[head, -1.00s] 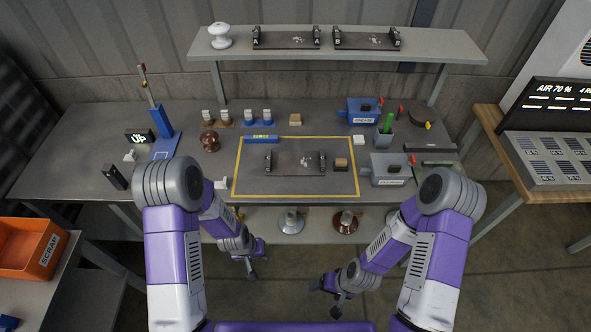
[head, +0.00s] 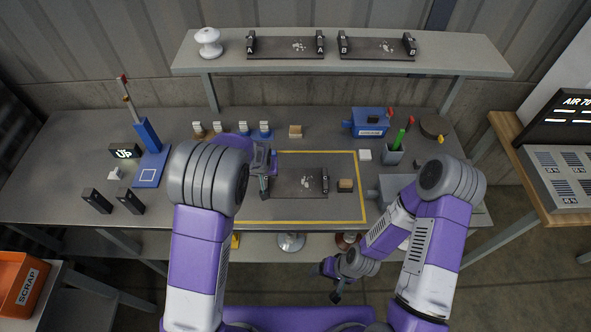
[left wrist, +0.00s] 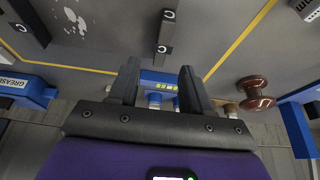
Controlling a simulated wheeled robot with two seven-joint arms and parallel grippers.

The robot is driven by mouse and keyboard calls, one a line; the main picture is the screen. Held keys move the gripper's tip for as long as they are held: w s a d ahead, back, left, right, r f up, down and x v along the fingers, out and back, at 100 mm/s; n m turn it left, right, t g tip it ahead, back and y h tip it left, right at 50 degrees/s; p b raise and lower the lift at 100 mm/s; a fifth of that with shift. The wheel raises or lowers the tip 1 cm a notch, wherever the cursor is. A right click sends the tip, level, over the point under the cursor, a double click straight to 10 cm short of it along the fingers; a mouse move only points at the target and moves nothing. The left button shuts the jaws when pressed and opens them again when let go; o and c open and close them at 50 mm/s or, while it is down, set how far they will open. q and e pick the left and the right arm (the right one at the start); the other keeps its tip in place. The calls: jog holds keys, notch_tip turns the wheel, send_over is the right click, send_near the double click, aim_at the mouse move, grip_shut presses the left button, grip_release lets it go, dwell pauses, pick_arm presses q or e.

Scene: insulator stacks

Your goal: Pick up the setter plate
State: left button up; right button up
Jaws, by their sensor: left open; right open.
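The setter plate (head: 298,184) is a dark flat plate with a black upright block at each end, lying inside the yellow outline on the bench. My left gripper (head: 267,165) is open and empty over its left end, partly hidden by my arm. In the left wrist view the plate (left wrist: 92,22) shows at the top, with its lettered black block beyond the fingertips; the open left gripper (left wrist: 160,72) is apart from it there. My right gripper (head: 326,283) is open and empty, low in front of the bench.
A small tan block (head: 345,185) sits close right of the plate. A blue level (left wrist: 165,80) and a brown insulator (left wrist: 256,96) lie near the left gripper. Two similar plates, A (head: 285,48) and B (head: 378,49), rest on the shelf. The outlined area in front of the plate is clear.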

aim_at(266, 179)
pick_arm(q)
jog(key=x, duration=0.4)
jog(key=b+x, duration=0.1)
jog(key=x, duration=0.2)
jog(key=shift+s+a+f, duration=0.1)
jog(key=shift+s+f, duration=0.1)
jog(key=shift+s, duration=0.1)
jog(key=shift+w+r, duration=0.1)
grip_shut()
